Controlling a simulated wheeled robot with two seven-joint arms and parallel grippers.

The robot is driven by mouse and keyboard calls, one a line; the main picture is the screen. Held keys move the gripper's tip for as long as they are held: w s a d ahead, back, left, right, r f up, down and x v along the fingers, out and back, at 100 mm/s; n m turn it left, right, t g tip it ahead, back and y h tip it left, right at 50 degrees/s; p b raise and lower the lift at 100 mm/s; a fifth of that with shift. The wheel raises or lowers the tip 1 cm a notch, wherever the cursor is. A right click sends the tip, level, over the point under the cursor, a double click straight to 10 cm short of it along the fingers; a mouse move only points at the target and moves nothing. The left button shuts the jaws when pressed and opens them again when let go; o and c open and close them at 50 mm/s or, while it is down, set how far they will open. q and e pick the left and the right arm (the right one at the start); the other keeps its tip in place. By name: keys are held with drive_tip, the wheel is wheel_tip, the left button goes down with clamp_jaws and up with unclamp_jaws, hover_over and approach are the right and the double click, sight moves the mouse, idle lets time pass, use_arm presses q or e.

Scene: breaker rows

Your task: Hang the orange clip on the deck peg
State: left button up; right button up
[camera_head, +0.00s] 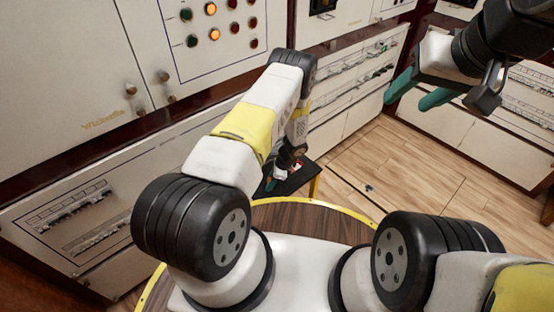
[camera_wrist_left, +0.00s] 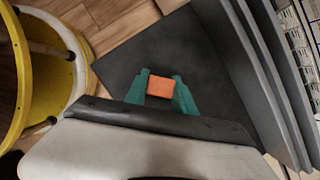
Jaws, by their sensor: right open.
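The orange clip (camera_wrist_left: 161,87) shows in the left wrist view as a small block between the two teal fingertips of my left gripper (camera_wrist_left: 160,88). Both fingers touch its sides, so the gripper is shut on it. Behind it is a flat black surface (camera_wrist_left: 120,60); I cannot tell the gap between clip and surface. In the head view my left gripper (camera_head: 280,177) is low near a small black-topped stand (camera_head: 298,182), mostly hidden by its arm. My right gripper (camera_head: 408,98) is open and empty, raised at the upper right. I cannot make out the deck peg.
Pale cabinets with breaker rows (camera_head: 75,210) stand at the left and back. A panel of coloured lamps (camera_head: 210,25) is above. The wooden floor (camera_head: 420,170) at the right is clear except for a small dark green spot (camera_head: 369,188) that I cannot identify.

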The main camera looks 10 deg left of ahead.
use_arm(q)
clamp_jaws()
drive_tip(key=shift+r, duration=0.5)
drive_tip(key=v, duration=0.2)
drive_tip(key=shift+w+d+r, duration=0.1)
drive_tip(key=shift+w+r, duration=0.1)
drive_tip(key=shift+r, duration=0.15)
drive_tip(key=w+d, duration=0.2)
drive_tip(key=d, duration=0.2)
drive_tip(key=w+d+r, duration=0.1)
drive_tip(key=w+d, duration=0.1)
drive_tip(key=d, duration=0.2)
drive_tip(key=w+d, duration=0.3)
drive_tip(key=d, duration=0.2)
drive_tip(key=shift+w+r, duration=0.1)
drive_tip(key=shift+r, duration=0.05)
